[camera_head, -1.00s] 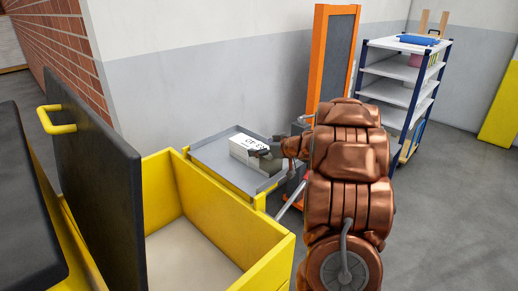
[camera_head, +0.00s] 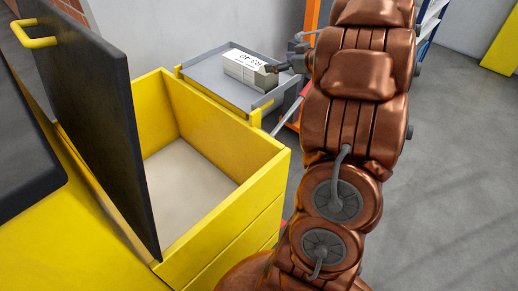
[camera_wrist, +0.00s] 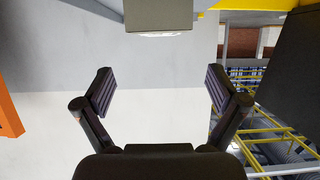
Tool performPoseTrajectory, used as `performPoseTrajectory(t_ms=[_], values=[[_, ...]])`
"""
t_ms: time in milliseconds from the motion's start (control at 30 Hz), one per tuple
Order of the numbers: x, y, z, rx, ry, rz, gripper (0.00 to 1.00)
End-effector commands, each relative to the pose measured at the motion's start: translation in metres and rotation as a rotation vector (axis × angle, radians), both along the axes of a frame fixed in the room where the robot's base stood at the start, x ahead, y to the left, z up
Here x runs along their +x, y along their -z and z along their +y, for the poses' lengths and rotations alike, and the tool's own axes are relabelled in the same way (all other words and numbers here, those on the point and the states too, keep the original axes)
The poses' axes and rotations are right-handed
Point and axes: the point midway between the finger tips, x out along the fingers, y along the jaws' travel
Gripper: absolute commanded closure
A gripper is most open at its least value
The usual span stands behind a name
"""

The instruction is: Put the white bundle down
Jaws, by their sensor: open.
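The white bundle (camera_head: 250,68), a flat-sided stack with dark print on top, lies on the grey tray (camera_head: 205,72) beyond the yellow bin. My gripper (camera_head: 287,56) is just right of the bundle, partly hidden by my copper-coloured arm. In the wrist view my gripper (camera_wrist: 162,92) has its two fingers spread wide with nothing between them. A greyish block at the top edge of that view, apart from the fingertips, looks like the bundle (camera_wrist: 157,15).
A yellow bin (camera_head: 228,133) with a raised dark lid (camera_head: 95,110) stands in front of the tray. An orange-framed post (camera_head: 311,16) and a shelf rack (camera_head: 430,25) are behind my arm. Grey floor at the right is clear.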

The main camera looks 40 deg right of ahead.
Motion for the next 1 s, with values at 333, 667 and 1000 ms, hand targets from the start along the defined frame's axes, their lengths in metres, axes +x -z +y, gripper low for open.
performPoseTrajectory(t_ms=[333, 667, 1000], values=[[0.031, -0.037, -0.006, -0.182, 0.185, -0.003, 0.05], [0.021, -0.065, 0.005, -0.318, 0.461, 0.096, 0.05], [-0.04, -0.043, 0.065, -0.305, 0.624, 0.357, 0.05]])
